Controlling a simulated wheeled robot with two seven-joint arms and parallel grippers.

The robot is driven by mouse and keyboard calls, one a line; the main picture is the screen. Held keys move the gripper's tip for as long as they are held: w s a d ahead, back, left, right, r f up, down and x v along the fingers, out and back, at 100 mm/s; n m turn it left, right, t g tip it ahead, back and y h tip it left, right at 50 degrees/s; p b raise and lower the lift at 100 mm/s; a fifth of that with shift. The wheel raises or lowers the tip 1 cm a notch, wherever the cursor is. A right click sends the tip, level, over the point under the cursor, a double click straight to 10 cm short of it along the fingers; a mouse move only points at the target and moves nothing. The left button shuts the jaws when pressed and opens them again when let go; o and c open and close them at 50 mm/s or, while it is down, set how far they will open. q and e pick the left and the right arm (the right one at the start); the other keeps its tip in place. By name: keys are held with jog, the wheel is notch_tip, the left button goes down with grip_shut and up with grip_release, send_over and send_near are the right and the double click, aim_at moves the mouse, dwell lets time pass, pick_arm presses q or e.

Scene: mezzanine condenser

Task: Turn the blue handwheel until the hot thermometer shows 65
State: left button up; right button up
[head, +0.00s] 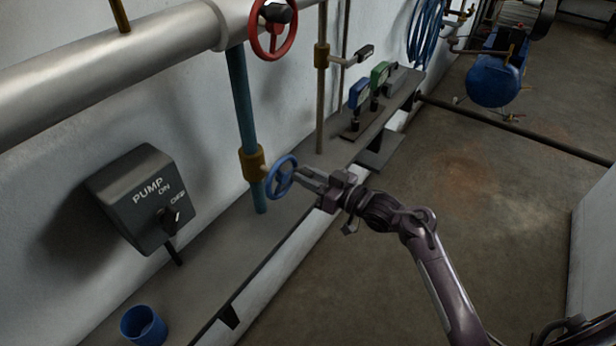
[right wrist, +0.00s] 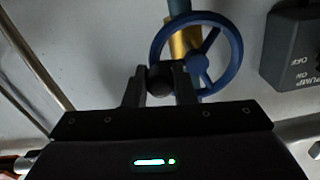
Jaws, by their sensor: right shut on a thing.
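The blue handwheel (head: 281,177) sits on a brass valve body (head: 253,163) on a blue-green vertical pipe. In the right wrist view the same handwheel (right wrist: 197,63) shows its rim and spokes, with a dark round knob (right wrist: 159,79) at its rim. My right gripper (head: 306,176) is shut on this knob, one finger on each side of it. Two small gauges, one blue (head: 359,93) and one green (head: 380,73), stand farther along the ledge. I cannot tell which is the hot thermometer, and their readings are too small to read. My left gripper is not in view.
A grey pump switch box (head: 140,198) is on the wall left of the wheel. A blue cup (head: 143,326) stands on the ledge (head: 203,270). A red handwheel (head: 271,38) is above, by a thick pipe (head: 110,65). The floor to the right is mostly clear.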

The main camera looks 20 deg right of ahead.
jog(key=shift+r+n+b, duration=0.3)
jog(key=shift+n, duration=0.8)
jog(key=shift+r, duration=0.2)
jog(key=o, duration=1)
jog(key=shift+s+d+f, duration=0.15)
jog(key=shift+s, duration=0.05)
jog(key=b+v, duration=0.1)
jog(key=v, duration=0.6)
jog(key=shift+s+d+b, duration=0.1)
jog(key=shift+b, duration=0.3)
